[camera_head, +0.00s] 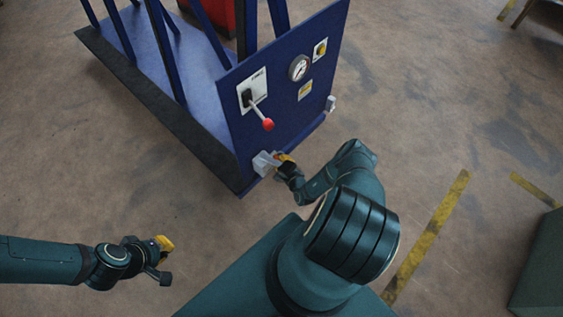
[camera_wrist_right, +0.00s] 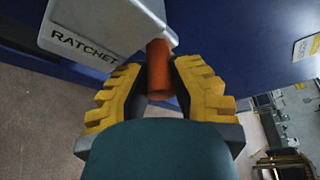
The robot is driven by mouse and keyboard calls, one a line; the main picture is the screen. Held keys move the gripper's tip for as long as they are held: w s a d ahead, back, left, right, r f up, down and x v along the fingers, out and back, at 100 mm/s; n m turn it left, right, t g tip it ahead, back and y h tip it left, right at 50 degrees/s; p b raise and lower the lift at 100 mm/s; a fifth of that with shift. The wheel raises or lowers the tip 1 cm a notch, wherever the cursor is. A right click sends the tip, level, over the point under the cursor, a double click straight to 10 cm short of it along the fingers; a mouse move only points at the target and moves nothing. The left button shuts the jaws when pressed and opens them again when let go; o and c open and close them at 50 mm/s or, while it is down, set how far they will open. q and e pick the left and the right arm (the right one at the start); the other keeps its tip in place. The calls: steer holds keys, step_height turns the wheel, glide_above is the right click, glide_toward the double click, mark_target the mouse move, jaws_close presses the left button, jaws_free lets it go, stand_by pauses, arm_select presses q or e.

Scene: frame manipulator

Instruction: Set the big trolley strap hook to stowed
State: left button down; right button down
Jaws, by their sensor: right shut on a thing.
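The big trolley's dark blue end panel (camera_head: 285,90) stands upright in the head view. A grey box labelled RATCHET (camera_wrist_right: 95,30) is mounted on the panel; it shows low on the panel in the head view (camera_head: 264,163). An orange cylindrical handle (camera_wrist_right: 159,68) sticks out of the box. My right gripper (camera_wrist_right: 160,88) is shut on this handle, with yellow fingers on both sides; it also shows in the head view (camera_head: 283,160). My left gripper (camera_head: 168,260) is open and empty above the floor at lower left. I cannot tell which part is the strap hook.
The panel also carries a red-knobbed lever (camera_head: 266,124), a round gauge (camera_head: 299,68), a yellow-marked switch (camera_head: 320,49) and a small grey fitting (camera_head: 330,104) at its right edge. The trolley deck (camera_head: 185,60) has blue posts. The floor around is mostly clear.

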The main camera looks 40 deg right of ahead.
steer(key=c, duration=0.8)
jaws_free()
steer(key=shift+w+a, duration=0.1)
steer(key=shift+a, duration=0.2)
steer(key=shift+d, duration=0.1)
steer(key=shift+s, duration=0.4)
steer(key=v, duration=1.1)
steer(key=shift+s, duration=0.15)
